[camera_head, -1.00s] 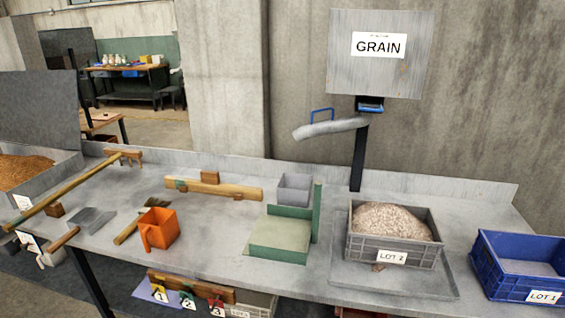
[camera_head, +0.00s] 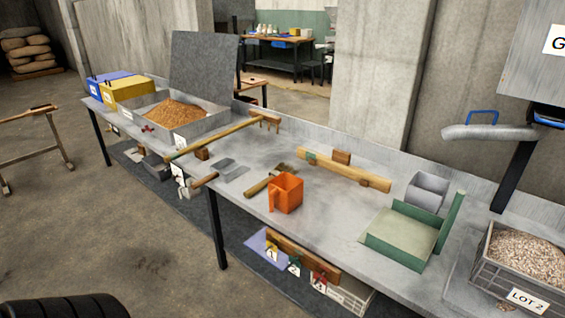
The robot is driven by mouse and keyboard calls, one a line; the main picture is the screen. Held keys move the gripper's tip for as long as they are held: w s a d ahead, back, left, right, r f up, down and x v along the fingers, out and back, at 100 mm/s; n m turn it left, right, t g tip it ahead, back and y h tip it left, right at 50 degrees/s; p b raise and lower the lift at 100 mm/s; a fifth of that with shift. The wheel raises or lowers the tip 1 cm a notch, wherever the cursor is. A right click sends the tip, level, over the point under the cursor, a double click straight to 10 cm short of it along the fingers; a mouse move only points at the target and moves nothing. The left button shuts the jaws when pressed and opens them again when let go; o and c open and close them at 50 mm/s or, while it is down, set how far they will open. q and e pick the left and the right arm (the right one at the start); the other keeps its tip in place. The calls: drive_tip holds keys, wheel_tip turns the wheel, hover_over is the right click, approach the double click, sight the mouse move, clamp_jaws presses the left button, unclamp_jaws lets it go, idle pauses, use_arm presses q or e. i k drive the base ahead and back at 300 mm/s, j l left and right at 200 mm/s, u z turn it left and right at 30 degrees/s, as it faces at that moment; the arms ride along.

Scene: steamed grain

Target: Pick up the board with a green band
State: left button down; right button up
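A long wooden board (camera_head: 352,174) lies near the back of the grey metal table, right of the middle of the picture. It has a green band (camera_head: 311,156) near its left end and a small wooden block (camera_head: 341,157) at its middle. The board runs from back left to front right, and nothing covers its top. Neither of my grippers is in view.
A grain tray (camera_head: 209,124) stands left.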

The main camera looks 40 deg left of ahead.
sight(340, 162)
drive_tip(key=u, duration=1)
drive_tip(key=z, duration=1.3)
drive_tip(key=u, duration=1.25)
drive_tip(key=z, duration=0.45)
drive_tip(key=j+z, duration=0.15)
drive_tip(key=z, duration=0.25)
drive_tip(key=j+z, duration=0.1)
drive_tip(key=z, duration=0.35)
drive_tip(key=j+z, duration=0.4)
drive_tip(key=k+j+z, duration=0.1)
drive_tip(key=j+z, duration=0.25)
drive_tip(key=j, duration=0.05)
